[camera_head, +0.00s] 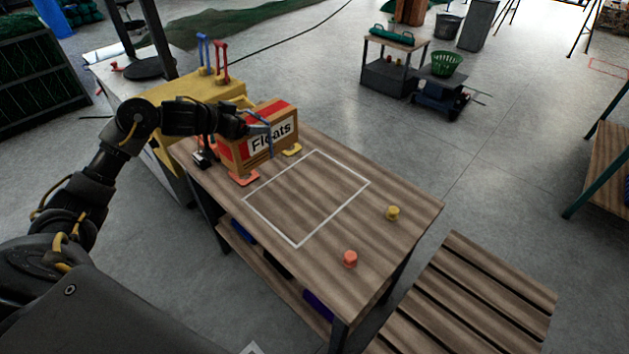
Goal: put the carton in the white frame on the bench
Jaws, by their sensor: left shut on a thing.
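I cannot tell whether the carton's base touches the bench. The white frame (333,217) is a thin outline on the bench top, nearer and to the right of the carton. Its inside is bare. My right gripper is not in view.
A red pad (243,178) and a yellow pad (293,149) lie by the carton's base. An orange-red knob (350,258) and a yellow knob (392,213) stand near the bench's right end. A slatted pallet (470,300) is to the right.

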